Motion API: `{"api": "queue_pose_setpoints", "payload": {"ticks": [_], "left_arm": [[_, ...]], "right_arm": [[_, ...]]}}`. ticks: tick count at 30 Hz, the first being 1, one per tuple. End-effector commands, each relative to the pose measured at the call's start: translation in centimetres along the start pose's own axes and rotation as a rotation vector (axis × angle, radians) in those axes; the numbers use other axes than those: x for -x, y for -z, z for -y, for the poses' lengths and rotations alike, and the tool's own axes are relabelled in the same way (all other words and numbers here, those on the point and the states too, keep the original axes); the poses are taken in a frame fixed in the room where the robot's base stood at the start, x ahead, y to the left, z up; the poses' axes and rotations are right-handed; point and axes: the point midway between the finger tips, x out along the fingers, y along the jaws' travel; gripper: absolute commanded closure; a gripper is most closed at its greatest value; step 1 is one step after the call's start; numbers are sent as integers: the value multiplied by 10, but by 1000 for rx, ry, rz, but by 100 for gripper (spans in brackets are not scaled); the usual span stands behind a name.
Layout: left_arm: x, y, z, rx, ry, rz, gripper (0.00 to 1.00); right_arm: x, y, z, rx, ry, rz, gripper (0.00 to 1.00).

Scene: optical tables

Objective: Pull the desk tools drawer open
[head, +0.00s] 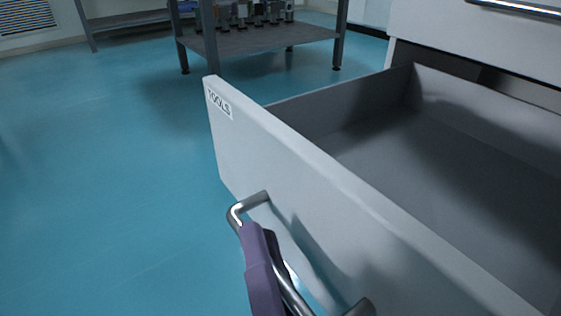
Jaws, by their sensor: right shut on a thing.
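The tools drawer (310,190) has a light grey front with a "TOOLS" label at its upper left corner. It stands pulled out from the cabinet, and its grey inside shows, empty where I can see it. A metal bar handle (240,209) is fixed across the drawer front. My right gripper (262,265) has purple fingers and is shut on this handle at the bottom of the view. The lower end of the gripper is cut off by the picture edge. My left gripper is not in view.
The white cabinet (460,35) with another bar handle (515,8) stands above the drawer at the upper right. A dark metal table (262,41) with several small items on its shelf stands at the back. The teal floor (100,180) to the left is clear.

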Motion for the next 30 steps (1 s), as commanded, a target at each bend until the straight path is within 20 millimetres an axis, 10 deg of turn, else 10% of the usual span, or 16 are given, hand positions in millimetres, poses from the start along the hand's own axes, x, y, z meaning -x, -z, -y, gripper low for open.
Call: {"api": "queue_pose_setpoints", "payload": {"ticks": [9,19,30], "left_arm": [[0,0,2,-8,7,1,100],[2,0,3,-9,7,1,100],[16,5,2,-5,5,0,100]], "right_arm": [[0,0,0,0,1,0,55],[6,0,0,0,-2,3,55],[76,0,0,1,-3,6,55]]}}
